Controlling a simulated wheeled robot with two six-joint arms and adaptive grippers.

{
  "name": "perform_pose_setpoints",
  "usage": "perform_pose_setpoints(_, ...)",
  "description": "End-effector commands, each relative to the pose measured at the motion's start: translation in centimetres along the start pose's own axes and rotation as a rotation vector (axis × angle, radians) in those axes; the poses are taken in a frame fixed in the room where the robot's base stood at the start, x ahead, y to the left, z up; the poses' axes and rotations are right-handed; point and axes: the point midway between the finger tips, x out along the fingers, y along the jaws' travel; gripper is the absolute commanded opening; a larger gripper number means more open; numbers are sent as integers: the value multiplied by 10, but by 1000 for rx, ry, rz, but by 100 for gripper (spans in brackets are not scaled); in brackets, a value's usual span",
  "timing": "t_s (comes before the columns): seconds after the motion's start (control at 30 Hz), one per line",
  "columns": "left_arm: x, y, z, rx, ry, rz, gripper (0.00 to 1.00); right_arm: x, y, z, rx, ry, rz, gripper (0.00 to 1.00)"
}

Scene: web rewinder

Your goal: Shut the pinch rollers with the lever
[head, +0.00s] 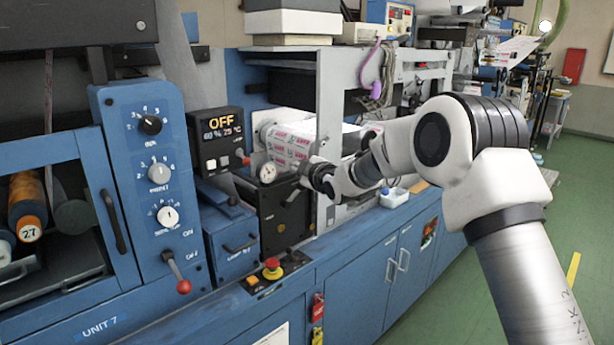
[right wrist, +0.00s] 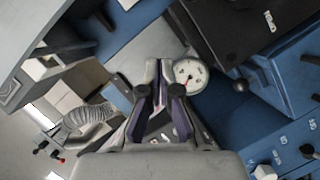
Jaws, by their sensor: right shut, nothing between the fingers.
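My right gripper (head: 308,172) is in front of the machine, beside a white round gauge and a black box (head: 285,215). In the right wrist view its fingers (right wrist: 157,70) are together with nothing between them. The gauge (right wrist: 190,75) is just right of the fingertips there. A dark ball knob (right wrist: 240,86) shows further right, apart from the fingers. A lever with a red knob (head: 182,286) hangs on the blue panel at the left. A smaller red-knobbed handle (head: 243,160) is near the display. I cannot make out the pinch rollers for certain. My left gripper is out of view.
A printed white roll (head: 290,142) is behind my right gripper. A control box with an OFF display (head: 218,140) stands left of it. A red emergency button (head: 272,267) is on the front ledge. The green floor (head: 575,225) is open at right.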

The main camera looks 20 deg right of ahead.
Motion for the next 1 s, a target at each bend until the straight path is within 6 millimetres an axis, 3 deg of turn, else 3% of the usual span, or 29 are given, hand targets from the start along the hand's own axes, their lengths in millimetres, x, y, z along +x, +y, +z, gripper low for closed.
perform_pose_setpoints(0.1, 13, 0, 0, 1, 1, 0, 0, -27, 1, 3, 3, 0, 2, 0)
perform_pose_setpoints(0.3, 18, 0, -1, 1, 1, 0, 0, -52, 5, 2, 1, 1, 1, 0)
perform_pose_setpoints(0.83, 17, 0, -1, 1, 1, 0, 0, -54, 5, 3, 0, -1, -2, 0)
perform_pose_setpoints(0.93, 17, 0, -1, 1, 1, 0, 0, -48, -14, 14, 0, -18, -30, 0)
perform_pose_setpoints(1.0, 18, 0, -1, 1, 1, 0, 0, -38, -46, 32, -3, -46, -78, 0)
